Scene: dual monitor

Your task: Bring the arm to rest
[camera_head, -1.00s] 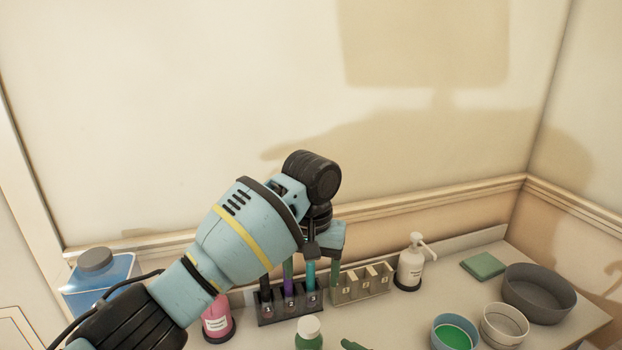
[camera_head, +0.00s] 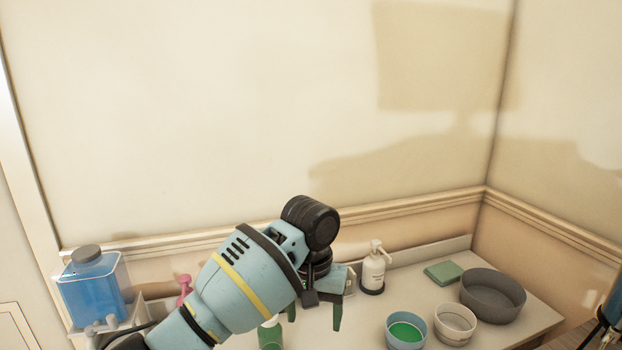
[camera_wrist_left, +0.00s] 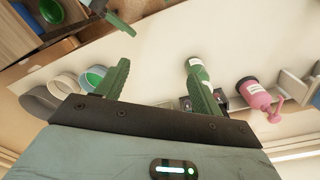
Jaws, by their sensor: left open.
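My left arm comes in from the lower left of the head view, over the counter. Its gripper (camera_head: 315,318) has two green fingers pointing down, spread apart. In the left wrist view the fingers of this gripper (camera_wrist_left: 156,80) also stand wide apart with nothing between them. Below, a green bottle with a white cap (camera_head: 271,334) stands close to the left finger. A green finger-like part on a dark mount (camera_wrist_left: 124,30) shows at the top of the wrist view; it looks like part of my right gripper, but its opening cannot be seen.
A white pump bottle (camera_head: 374,268), a green cloth (camera_head: 444,273), a grey bowl (camera_head: 493,296), a white bowl (camera_head: 455,324) and a bowl with green contents (camera_head: 406,331) stand to the right. A blue container (camera_head: 92,292) and pink bottle (camera_head: 185,289) are left. My arm hides the tube racks.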

